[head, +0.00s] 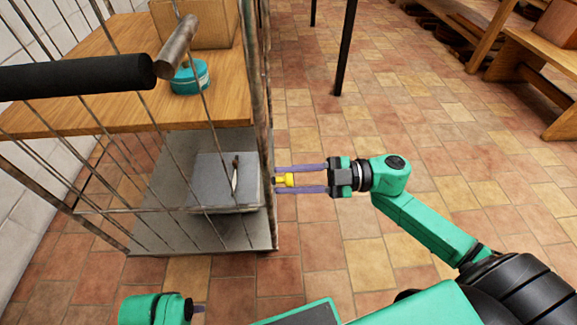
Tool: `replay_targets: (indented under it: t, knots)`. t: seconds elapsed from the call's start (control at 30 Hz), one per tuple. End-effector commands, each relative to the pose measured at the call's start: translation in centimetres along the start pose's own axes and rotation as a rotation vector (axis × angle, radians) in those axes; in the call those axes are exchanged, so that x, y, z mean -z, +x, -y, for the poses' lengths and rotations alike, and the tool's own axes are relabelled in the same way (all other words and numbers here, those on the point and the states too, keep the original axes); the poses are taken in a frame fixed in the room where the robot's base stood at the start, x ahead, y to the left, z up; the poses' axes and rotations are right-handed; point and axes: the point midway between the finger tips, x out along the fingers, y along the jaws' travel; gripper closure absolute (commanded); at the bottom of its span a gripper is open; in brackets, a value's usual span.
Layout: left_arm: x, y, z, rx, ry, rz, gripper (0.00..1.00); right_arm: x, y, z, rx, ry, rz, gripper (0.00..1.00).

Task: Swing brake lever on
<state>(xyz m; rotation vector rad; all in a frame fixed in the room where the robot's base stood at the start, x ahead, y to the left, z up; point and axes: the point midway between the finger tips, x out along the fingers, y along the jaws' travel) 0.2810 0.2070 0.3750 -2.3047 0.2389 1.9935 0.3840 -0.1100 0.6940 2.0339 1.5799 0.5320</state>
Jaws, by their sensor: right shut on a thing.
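The brake lever (289,180) shows as a small yellow piece at the lower right corner post of a wire cage trolley (262,120). My right gripper (287,180) comes in from the right and is shut on it, with one long purple-grey finger on each side. Where the lever joins the trolley is too small to make out. Part of my left arm shows at the bottom left, with a small dark tip (198,309) at the picture's lower edge. Its fingers cannot be made out clearly.
The trolley has a black push handle (75,77), a wooden shelf (120,112) with a teal tin (190,80) and cardboard box (195,22), and a grey box (215,200) on its base. Wooden benches (540,60) stand upper right. The tiled floor between is largely clear.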

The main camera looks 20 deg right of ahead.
Motion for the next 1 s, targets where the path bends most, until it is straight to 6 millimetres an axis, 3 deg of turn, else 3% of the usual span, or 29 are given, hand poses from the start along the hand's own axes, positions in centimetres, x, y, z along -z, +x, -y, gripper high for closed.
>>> replay_targets:
  t: [0.3, 0.8, 0.83, 0.87, 0.9, 1.0]
  knots:
    - [0.0, -0.1, 0.0, 0.0, 0.001, 0.0, 0.28, -0.1, 0.0, 1.2, 0.0, -0.128, -0.001, 1.0]
    - [-0.1, -0.1, -0.1, -0.001, 0.001, 0.004, 0.28, -0.2, 0.0, 1.5, 0.003, -0.15, 0.0, 1.0]
    - [-0.1, -0.1, -0.1, -0.001, 0.001, 0.004, 0.28, -0.2, 0.0, 1.5, 0.003, -0.149, 0.0, 0.56]
    - [-0.1, -0.1, -0.1, -0.001, 0.001, 0.003, 0.28, -0.2, 0.0, 1.5, 0.003, -0.149, 0.0, 0.45]
    - [-0.1, -0.2, -0.1, -0.001, 0.001, 0.003, 0.28, -0.2, 0.0, 1.5, 0.003, -0.149, 0.0, 0.34]
    - [-0.1, -0.2, -0.1, -0.001, 0.001, 0.003, 0.28, -0.1, 0.0, 1.5, 0.002, -0.149, 0.0, 0.34]
